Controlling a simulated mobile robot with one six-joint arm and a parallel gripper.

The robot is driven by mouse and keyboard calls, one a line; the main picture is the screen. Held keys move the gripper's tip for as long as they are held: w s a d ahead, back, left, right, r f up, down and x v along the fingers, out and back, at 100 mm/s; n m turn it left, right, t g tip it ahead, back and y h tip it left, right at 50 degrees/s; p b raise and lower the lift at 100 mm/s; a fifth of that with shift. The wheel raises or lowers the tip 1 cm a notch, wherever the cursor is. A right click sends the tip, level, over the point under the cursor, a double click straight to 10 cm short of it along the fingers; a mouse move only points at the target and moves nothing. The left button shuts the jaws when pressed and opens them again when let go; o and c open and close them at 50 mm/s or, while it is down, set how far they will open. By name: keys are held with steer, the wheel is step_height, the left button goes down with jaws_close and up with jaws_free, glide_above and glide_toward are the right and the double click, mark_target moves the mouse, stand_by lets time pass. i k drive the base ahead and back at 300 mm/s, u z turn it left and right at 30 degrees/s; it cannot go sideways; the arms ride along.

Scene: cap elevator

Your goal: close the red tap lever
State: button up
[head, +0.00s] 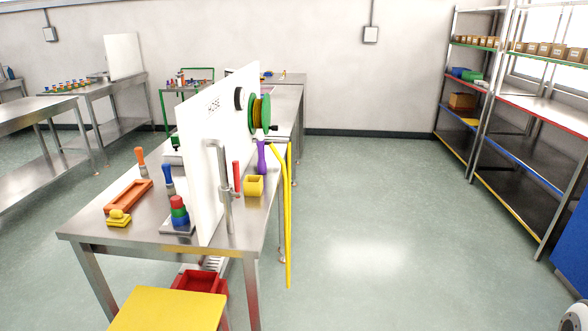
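The red tap lever (237,178) is small in the head view, left of the middle. It points upright, beside a grey metal pipe (225,200) at the near end of a white upright panel (205,185). The pipe stands on a steel table (140,235). The joint between lever and pipe is too small to make out. My gripper is not in view, and nothing is seen touching the lever.
A yellow hose (289,220) hangs over the table's right edge. A yellow block (253,186) and purple tool (261,157) stand right of the lever. A yellow stool (168,309) and red bin (200,281) are in front. Floor to the right (380,230) is clear up to the shelves (540,110).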

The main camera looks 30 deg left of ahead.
mark_target(236, 193)
steer(key=u, duration=0.5)
steer(key=i, duration=0.85)
steer(key=u, duration=0.4)
steer(key=k, duration=0.95)
steer(key=u, duration=0.15)
steer(key=i, duration=0.95)
steer(key=z, duration=0.05)
